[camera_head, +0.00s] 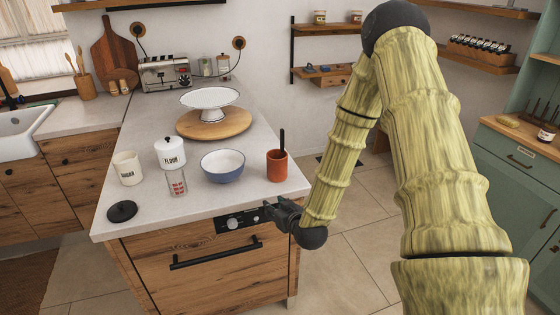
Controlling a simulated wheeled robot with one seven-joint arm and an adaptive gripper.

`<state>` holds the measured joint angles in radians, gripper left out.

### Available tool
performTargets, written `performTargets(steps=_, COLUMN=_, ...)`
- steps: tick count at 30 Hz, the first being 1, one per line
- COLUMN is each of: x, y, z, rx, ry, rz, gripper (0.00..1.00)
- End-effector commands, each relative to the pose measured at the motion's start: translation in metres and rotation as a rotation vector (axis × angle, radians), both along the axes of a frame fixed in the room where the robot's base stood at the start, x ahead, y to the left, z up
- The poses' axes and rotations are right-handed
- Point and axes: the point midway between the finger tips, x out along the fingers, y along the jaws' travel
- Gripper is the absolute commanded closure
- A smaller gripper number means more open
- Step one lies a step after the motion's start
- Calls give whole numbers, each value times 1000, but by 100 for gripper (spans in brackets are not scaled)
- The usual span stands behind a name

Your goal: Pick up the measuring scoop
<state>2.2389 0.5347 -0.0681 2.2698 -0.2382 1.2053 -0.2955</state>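I cannot clearly identify a measuring scoop. A dark upright handle (282,139) stands in a terracotta cup (277,168) near the counter's right front edge; whatever is on its lower end is hidden in the cup. A small clear measuring cup (176,184) with red markings stands further left, in front of the flour canister. My gripper (268,208) is at the counter's front edge, just below and in front of the terracotta cup and apart from it. It is small and dark here, and its fingers cannot be made out well enough to tell open from shut.
A blue bowl (223,168), a white FLOUR canister (170,153), a SUGAR canister (128,168) and a black disc (122,211) share the counter (215,199). A white cake stand (210,99) stands on a round wooden board behind. Bare counter lies along the front edge.

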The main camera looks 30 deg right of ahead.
Motion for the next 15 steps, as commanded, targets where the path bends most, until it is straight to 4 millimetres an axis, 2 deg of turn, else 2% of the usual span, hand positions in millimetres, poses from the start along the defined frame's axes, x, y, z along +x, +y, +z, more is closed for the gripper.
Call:
performTargets(steps=1, x=13, y=-16, z=26, rx=-8, ry=-73, rz=-23, gripper=64)
performTargets(steps=3, x=25, y=-36, z=58, rx=-26, ry=-163, rz=-49, gripper=64)
performTargets(steps=6, x=35, y=-60, z=93, rx=-49, ry=-263, rz=-82, gripper=64)
performTargets(steps=10, x=41, y=-80, z=124, rx=-69, ry=-350, rz=-113, gripper=64)
performTargets(steps=15, x=49, y=-91, z=139, rx=-79, ry=-388, rz=-128, gripper=64)
